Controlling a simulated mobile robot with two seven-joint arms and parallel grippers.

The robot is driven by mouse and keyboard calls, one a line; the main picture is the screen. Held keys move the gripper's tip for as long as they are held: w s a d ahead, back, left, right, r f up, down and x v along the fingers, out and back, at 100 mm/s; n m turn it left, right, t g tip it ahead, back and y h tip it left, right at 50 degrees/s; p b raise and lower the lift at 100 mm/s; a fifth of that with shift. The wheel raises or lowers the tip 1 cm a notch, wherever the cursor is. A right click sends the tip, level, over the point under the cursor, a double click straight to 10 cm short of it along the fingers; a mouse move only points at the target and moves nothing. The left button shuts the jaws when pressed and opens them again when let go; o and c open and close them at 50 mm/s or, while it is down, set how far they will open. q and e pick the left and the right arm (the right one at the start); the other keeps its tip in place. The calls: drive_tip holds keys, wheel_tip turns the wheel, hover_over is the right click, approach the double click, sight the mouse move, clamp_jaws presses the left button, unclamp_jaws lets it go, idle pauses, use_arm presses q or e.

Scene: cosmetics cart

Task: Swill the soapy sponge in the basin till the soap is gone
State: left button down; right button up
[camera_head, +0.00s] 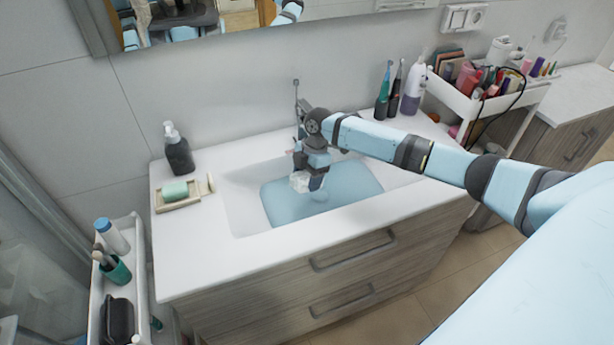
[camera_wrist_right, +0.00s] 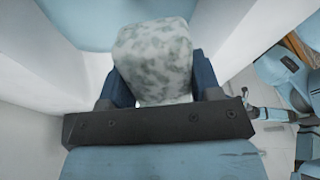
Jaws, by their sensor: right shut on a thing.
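The basin (camera_head: 240,213) is a white sink set in the white counter, with blue water (camera_head: 345,186) in it. My right gripper (camera_head: 310,184) reaches down over the basin from the right and is shut on the sponge (camera_head: 299,182). In the right wrist view the sponge (camera_wrist_right: 153,62) is whitish with grey-green mottling and sits between the dark blue fingers. The head view does not show clearly whether the sponge touches the water. My left gripper is not in view.
A dark soap bottle (camera_head: 179,155) and a soap dish (camera_head: 183,198) with a green bar stand left of the basin. Electric toothbrushes (camera_head: 384,95) and a white bottle (camera_head: 413,90) stand at the back right. A white cart (camera_head: 455,100) with cosmetics is at the right. A narrow cart (camera_head: 94,300) is at the left.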

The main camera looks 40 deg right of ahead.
sight(305, 216)
wheel_tip(305, 216, down, 2)
drive_tip(key=shift+f+b, duration=0.1)
drive_tip(key=shift+b, duration=0.5)
drive_tip(key=shift+a+f+b, duration=0.1)
drive_tip(key=shift+f+b, duration=2.25)
drive_tip(key=shift+f, duration=2.8)
drive_tip(key=shift+s+f, duration=0.1)
drive_tip(key=shift+f, duration=0.05)
drive_tip(key=shift+a, duration=0.2)
drive_tip(key=shift+a, duration=0.25)
drive_tip(key=shift+c, duration=0.3)
drive_tip(key=shift+d, duration=0.45)
